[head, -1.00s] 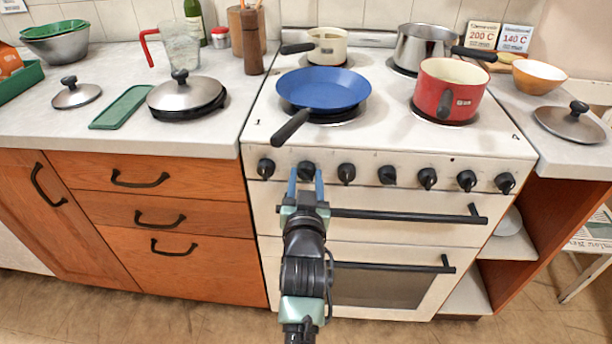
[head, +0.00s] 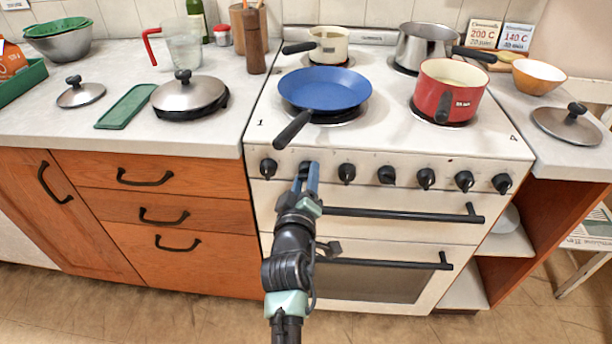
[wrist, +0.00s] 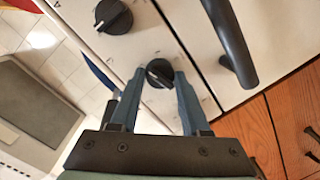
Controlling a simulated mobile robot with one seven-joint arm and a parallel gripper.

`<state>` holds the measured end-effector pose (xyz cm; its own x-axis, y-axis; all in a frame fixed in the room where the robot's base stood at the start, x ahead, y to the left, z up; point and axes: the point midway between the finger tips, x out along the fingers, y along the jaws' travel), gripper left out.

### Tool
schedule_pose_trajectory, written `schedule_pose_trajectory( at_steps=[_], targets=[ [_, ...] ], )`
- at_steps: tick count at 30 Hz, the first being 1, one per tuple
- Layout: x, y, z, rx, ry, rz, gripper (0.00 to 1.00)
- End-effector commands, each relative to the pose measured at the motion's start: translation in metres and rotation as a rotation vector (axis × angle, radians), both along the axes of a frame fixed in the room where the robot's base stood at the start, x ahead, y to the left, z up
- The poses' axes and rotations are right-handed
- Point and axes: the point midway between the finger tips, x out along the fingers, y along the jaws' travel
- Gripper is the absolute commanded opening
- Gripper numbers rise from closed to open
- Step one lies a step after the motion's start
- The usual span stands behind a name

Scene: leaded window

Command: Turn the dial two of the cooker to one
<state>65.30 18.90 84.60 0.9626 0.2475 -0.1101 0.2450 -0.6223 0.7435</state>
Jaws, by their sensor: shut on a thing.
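The cooker (head: 400,150) is white, with a row of black dials along its front panel. Dial two (wrist: 159,73) is the second from the left. In the wrist view it sits between my two blue fingertips, one on each side. My gripper (head: 308,172) is shut on this dial and partly hides it in the head view. My fingers look turned about the dial, one nearly in front of the other from the head camera. I cannot read the dial's setting.
Dial one (head: 268,168) and dial three (head: 347,173) stand close on either side. The oven handle (head: 400,214) runs just below. A blue pan (head: 325,88) sits above, its handle reaching over the cooker's front edge. Wooden drawers (head: 160,200) are at the left.

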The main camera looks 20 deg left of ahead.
Motion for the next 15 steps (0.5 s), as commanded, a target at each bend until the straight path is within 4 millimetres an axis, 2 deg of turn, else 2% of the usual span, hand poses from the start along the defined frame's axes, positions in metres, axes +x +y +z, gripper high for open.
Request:
schedule_pose_trajectory(
  at_steps=[7, 15],
  targets=[
    [0.0001, -0.0002, -0.0008, -0.157, -0.042, -0.001, 0.00],
    [0.0000, -0.0001, -0.0010, -0.243, -0.068, -0.001, 0.00]
  ],
)
